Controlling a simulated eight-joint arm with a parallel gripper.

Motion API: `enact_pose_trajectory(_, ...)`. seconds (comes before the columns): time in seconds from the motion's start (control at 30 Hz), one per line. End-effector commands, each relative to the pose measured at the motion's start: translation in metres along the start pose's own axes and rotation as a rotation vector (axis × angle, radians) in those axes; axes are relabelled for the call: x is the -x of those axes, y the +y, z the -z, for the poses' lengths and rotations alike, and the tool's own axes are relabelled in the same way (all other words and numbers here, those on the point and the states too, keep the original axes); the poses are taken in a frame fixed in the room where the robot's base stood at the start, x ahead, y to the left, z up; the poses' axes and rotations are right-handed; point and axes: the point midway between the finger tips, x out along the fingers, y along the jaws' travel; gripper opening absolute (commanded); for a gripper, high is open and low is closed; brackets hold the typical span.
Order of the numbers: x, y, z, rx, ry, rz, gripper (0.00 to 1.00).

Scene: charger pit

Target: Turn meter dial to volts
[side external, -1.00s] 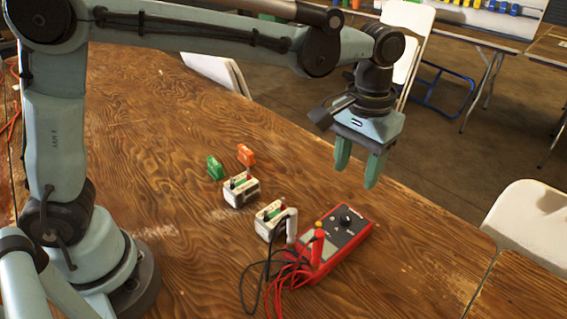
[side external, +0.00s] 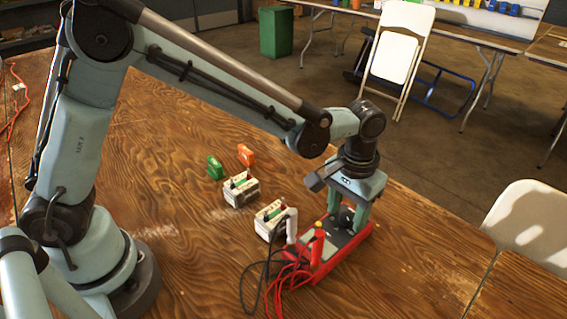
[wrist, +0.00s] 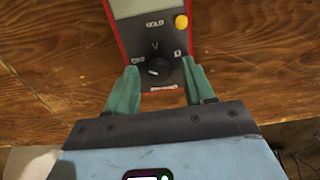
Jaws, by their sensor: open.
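The red and dark grey meter (side external: 325,255) lies on the wooden table; its screen and yellow button show in the wrist view (wrist: 147,27). Its round black dial (wrist: 158,68) has a white pointer mark that points to the left and slightly up, while a "V" is printed above the dial. My gripper (wrist: 160,72) is open, with one green finger on each side of the dial and a gap to it visible on both sides. In the side view my gripper (side external: 347,219) is down at the meter's far end, and its fingers hide the dial there.
Two white battery-like blocks (side external: 240,190), a green piece (side external: 215,167) and an orange piece (side external: 245,154) stand further left. The table right of the meter is clear.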

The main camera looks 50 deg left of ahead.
Motion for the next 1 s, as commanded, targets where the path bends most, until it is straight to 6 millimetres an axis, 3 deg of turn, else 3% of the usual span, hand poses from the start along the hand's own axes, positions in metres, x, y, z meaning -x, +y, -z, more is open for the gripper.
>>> enact_pose_trajectory(0.13,0.0002,0.0000,0.0000,0.000,0.000,0.000,0.50)
enact_pose_trajectory(0.47,0.0004,0.0000,0.0001,0.000,0.000,0.000,0.00)
enact_pose_trajectory(0.77,0.0005,0.0000,0.0002,-0.032,0.000,0.000,0.00)
enact_pose_trajectory(1.0,0.0004,0.0002,0.0005,-0.160,0.000,0.000,0.00)
